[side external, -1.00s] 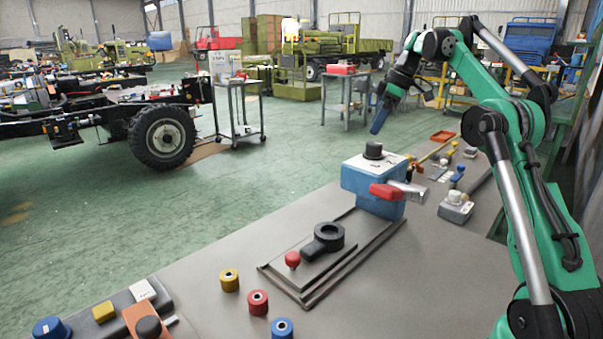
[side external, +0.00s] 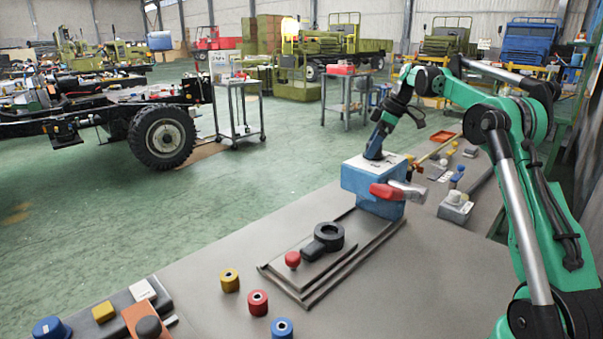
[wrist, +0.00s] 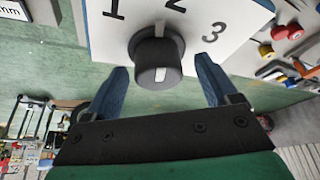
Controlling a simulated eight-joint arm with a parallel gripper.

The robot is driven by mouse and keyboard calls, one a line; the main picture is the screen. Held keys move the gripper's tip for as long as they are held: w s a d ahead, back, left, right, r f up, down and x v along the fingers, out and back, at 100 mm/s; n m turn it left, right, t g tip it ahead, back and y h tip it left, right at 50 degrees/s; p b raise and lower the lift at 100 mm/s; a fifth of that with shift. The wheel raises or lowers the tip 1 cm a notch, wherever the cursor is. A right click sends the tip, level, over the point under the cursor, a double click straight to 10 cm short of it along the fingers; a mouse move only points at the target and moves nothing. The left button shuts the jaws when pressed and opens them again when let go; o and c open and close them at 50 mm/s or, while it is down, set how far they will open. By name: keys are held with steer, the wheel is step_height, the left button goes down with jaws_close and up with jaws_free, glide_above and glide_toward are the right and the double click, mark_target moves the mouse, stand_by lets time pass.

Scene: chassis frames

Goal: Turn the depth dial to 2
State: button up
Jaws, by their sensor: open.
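The depth dial (wrist: 157,58) is a black knob with a white pointer mark, on a white plate (wrist: 100,30) printed with 1, 2 and 3 in the wrist view. The plate is the top of a blue box (side external: 368,184) on the bench. My gripper (wrist: 163,88) is open, with one blue finger on each side of the dial and a gap showing on both sides. In the side external view my gripper (side external: 374,155) points down at the box top and hides the dial. The 2 is partly cut off by the frame edge.
A red-ended lever (side external: 386,191) juts from the box front. A black ring-shaped part (side external: 328,238) and a red knob (side external: 293,259) are on the base plate in front. Yellow, red and blue cylinders stand on the bench. Small parts lie right of the box.

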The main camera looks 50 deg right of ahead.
jaws_close()
steer(key=m+h, duration=0.1)
steer(key=m, duration=0.2)
stand_by(0.3)
jaws_free()
steer(key=shift+v, duration=2.85)
